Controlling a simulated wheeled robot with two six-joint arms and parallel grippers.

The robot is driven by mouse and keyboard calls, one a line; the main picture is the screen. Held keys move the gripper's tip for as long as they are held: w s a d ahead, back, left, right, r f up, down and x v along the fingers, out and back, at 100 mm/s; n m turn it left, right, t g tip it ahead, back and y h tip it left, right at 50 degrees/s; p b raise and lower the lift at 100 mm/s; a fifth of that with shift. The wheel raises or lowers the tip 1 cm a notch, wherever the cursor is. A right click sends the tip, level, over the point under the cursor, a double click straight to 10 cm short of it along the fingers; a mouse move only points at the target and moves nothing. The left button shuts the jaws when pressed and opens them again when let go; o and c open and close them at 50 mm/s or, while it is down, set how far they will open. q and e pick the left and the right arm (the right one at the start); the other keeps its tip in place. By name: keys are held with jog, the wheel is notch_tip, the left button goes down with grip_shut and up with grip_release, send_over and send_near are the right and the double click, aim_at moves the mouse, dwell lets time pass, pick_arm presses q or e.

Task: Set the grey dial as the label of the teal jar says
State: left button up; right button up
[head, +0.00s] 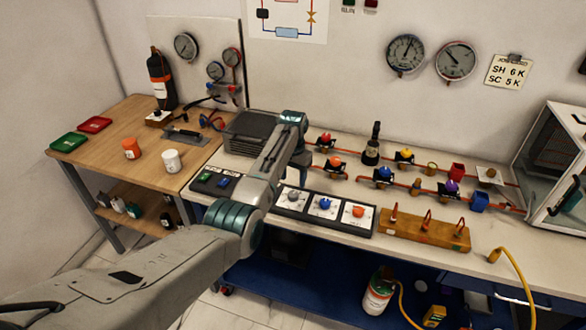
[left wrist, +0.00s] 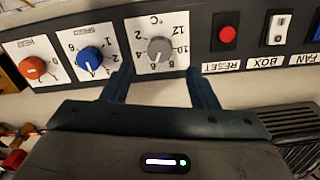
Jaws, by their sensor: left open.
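The grey dial (head: 292,195) is the left one of three dials on a dark panel at the bench front. In the left wrist view the grey dial (left wrist: 159,48) sits on a white °C scale, seen upside down; its pointer setting is too small to tell. My left gripper (head: 298,178) is over the panel by the grey dial. In the left wrist view my left gripper (left wrist: 161,84) is open, its fingers on either side of the dial's line, without visible contact. No jar shows as clearly teal; small jars on the lower shelf are too small to read. My right gripper is out of view.
A blue dial (left wrist: 88,59) and an orange dial (left wrist: 32,67) stand beside the grey one, and a red RESET button (left wrist: 227,35) on its other side. An orange jar (head: 131,148) and a white jar (head: 171,161) stand on the wooden table (head: 125,120). Pipes with valves lie behind.

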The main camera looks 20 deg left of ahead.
aim_at(293, 193)
pick_arm(q)
jog(key=shift+r+b, duration=0.35)
jog(key=shift+r, duration=1.75)
